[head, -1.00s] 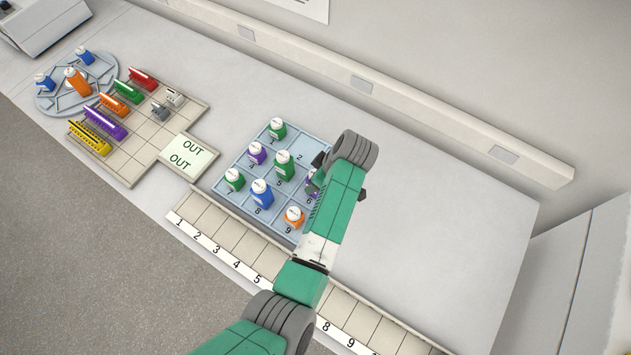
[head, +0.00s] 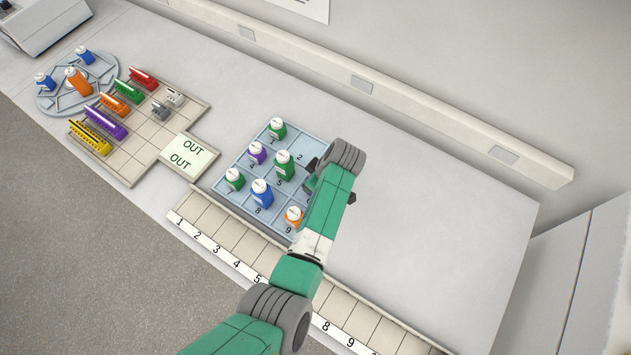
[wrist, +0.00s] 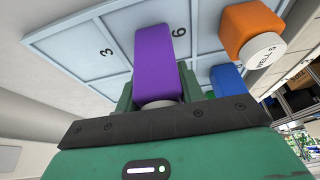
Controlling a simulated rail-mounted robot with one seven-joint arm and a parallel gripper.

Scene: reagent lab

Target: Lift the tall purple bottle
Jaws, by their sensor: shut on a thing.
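The tall purple bottle (wrist: 157,62) is between the two green fingers of my gripper (wrist: 158,92) in the wrist view. The gripper is shut on it near its white cap. The bottle's far end lies over the tray near the numbers 3 and 6; I cannot tell how far its base is from the tray floor. In the head view the bottle is hidden behind my arm, and my gripper (head: 314,178) is mostly hidden at the tray's right side.
The blue numbered tray (head: 312,143) also holds a small purple bottle (head: 257,153), green bottles, a blue bottle (head: 262,194) and an orange bottle (head: 293,218). The orange one is close beside my gripper in the wrist view (wrist: 250,30). The bench to the right is clear.

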